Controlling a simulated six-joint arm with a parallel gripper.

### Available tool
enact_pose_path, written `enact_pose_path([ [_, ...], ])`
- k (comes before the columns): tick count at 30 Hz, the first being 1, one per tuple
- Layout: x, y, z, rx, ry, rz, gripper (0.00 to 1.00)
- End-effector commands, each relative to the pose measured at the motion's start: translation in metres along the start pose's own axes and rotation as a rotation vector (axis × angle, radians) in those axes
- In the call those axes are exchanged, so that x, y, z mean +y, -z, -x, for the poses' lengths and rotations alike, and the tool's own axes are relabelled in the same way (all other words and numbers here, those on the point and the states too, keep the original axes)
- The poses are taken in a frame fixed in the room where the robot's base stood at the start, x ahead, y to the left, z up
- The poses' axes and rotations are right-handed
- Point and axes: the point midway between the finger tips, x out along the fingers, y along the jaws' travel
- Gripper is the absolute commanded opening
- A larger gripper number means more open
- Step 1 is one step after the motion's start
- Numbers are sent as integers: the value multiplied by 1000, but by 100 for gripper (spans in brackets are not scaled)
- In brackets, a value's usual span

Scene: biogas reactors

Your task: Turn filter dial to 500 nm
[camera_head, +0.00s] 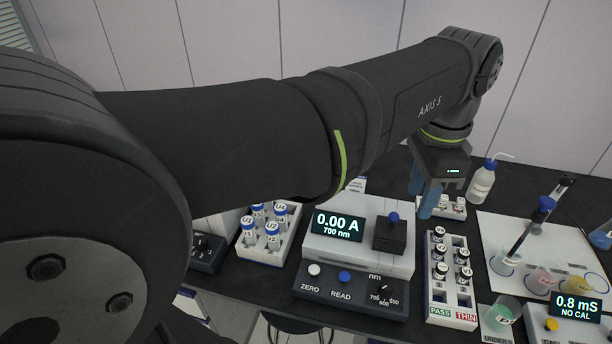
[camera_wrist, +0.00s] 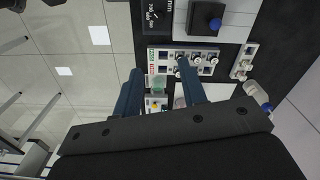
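The filter dial (camera_head: 382,291) is a small black knob on the dark front panel of the photometer (camera_head: 358,245), under the "nm" label, with 700, 600 and 500 marked around it. The display (camera_head: 338,226) reads 0.00 A and 700 nm. In the wrist view the dial's panel (camera_wrist: 152,14) shows only in part at the top edge. My gripper (camera_head: 424,197) hangs behind and to the right of the photometer, well away from the dial. Its two blue fingers stand apart in the wrist view (camera_wrist: 159,68), with nothing held between them.
A vial rack (camera_head: 450,280) marked PASS and THIN stands right of the photometer. Another vial rack (camera_head: 268,240) is on its left. ZERO (camera_head: 314,269) and READ (camera_head: 345,277) buttons sit left of the dial. A wash bottle (camera_head: 482,183) and beakers stand to the right.

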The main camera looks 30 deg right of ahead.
Motion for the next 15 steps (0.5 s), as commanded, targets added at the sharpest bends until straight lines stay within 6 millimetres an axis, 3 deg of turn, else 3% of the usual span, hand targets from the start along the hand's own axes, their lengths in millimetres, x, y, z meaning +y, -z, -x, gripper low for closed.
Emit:
enact_pose_path([
  [3,1,-2,-44,-5,-4,176,38],
  [6,2,-4,-69,-3,-2,296,38],
  [15,4,-5,-103,-1,-1,397,38],
])
